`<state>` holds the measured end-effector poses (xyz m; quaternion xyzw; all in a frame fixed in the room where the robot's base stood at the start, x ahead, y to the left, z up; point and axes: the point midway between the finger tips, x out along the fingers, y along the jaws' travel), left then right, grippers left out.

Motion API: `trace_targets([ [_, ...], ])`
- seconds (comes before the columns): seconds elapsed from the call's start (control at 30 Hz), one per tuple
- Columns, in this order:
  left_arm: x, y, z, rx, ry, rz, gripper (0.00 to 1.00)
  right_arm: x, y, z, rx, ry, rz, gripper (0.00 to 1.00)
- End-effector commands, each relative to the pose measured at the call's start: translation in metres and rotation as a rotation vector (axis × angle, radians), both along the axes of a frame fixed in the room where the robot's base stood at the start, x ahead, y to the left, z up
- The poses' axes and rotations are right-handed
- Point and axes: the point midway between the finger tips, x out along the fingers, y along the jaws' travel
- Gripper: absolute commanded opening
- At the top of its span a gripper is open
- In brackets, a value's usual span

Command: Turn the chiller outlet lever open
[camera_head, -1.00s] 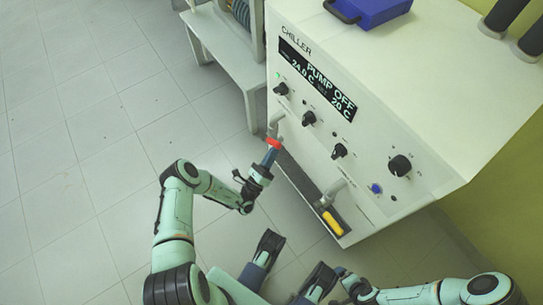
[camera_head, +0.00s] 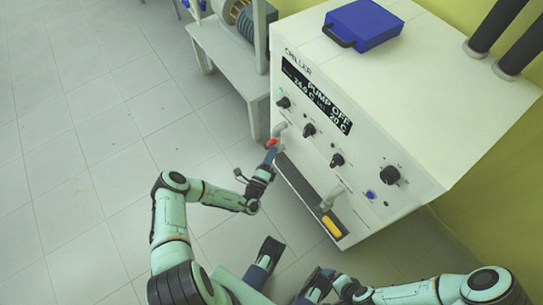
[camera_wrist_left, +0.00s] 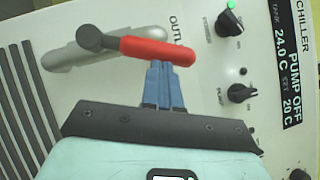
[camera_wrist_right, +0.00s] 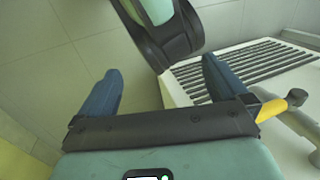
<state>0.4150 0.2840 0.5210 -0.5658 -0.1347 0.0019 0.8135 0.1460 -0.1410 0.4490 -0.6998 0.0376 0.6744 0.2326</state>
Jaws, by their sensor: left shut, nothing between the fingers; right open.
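The chiller outlet lever (camera_head: 272,142) is a red handle at the outlet pipe on the left of the chiller's front panel. In the left wrist view the red handle (camera_wrist_left: 160,51) reaches right from its grey pivot, beside the letters "OUTL". My left gripper (camera_head: 270,155) is shut with nothing between its fingers. Its blue fingertips (camera_wrist_left: 160,66) are right at the handle's lower edge, seemingly touching it. My right gripper (camera_wrist_right: 162,70) is open and empty, low in front of the chiller, away from the lever.
The chiller panel (camera_head: 362,196) has black knobs and a display reading "PUMP OFF". A yellow handle (camera_head: 332,226) sits low on its right, by a slatted drip tray (camera_head: 298,181). A blue case (camera_head: 363,25) lies on top. A grey bench (camera_head: 226,58) stands left; the floor is open.

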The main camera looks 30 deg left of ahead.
Motion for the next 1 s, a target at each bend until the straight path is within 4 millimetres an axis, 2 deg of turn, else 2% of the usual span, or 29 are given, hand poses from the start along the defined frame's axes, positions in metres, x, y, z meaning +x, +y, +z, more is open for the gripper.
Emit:
trace_targets([
  [0.03,0.001,0.003,0.008,-0.037,0.012,0.002,0.00,-0.008,0.004,0.011,0.011,0.021,0.010,1.00],
  [0.1,0.002,0.006,0.011,-0.087,0.034,0.001,0.00,-0.018,0.009,0.019,0.023,0.048,0.020,1.00],
  [0.3,0.006,0.013,0.016,-0.198,0.081,0.000,0.00,-0.039,0.017,0.034,0.049,0.106,0.044,1.00],
  [1.0,0.009,0.021,0.019,-0.189,0.077,-0.001,0.00,-0.042,0.017,0.040,0.050,0.118,0.045,1.00],
])
